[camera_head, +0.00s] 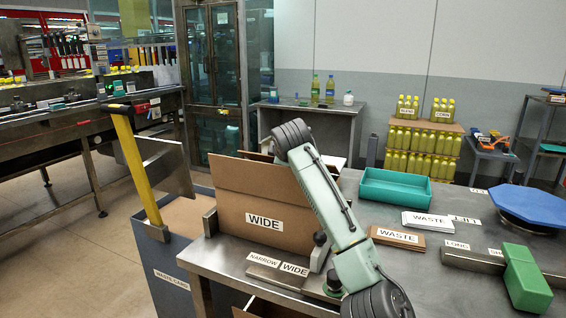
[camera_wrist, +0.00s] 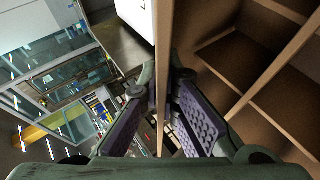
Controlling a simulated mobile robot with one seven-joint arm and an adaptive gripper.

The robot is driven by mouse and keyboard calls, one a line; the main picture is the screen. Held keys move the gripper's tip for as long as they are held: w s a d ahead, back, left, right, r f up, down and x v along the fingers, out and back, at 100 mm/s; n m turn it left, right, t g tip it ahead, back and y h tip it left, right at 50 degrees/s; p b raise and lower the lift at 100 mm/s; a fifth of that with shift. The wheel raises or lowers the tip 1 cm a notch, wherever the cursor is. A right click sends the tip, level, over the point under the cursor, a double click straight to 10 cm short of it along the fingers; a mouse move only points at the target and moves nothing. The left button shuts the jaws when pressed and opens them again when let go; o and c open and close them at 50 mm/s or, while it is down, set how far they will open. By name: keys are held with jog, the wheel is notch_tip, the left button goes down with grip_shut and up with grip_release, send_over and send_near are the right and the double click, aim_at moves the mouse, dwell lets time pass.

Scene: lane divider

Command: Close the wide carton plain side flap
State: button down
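The wide carton (camera_head: 232,212) is a brown cardboard box with a WIDE label, standing on the metal bench in the head view. Its near flap stands up above the label, and another cardboard edge (camera_head: 255,157) shows behind it. My arm bends over the carton's right side, and its end is hidden there in the head view. In the wrist view my gripper (camera_wrist: 160,84) is open, with its purple finger pads on either side of a thin upright cardboard panel (camera_wrist: 164,45). Gaps show beside the panel. I cannot tell for certain which flap this is. Brown divided cells (camera_wrist: 245,65) lie right of it.
NARROW and WIDE plates lie before the carton. A green block (camera_head: 525,278) and blue octagonal top (camera_head: 530,204) are farther right.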

jog(key=c, duration=1.8)
grip_release()
jog(key=shift+s, duration=0.1)
jog(key=v, duration=1.2)
jog(key=shift+c, duration=0.2)
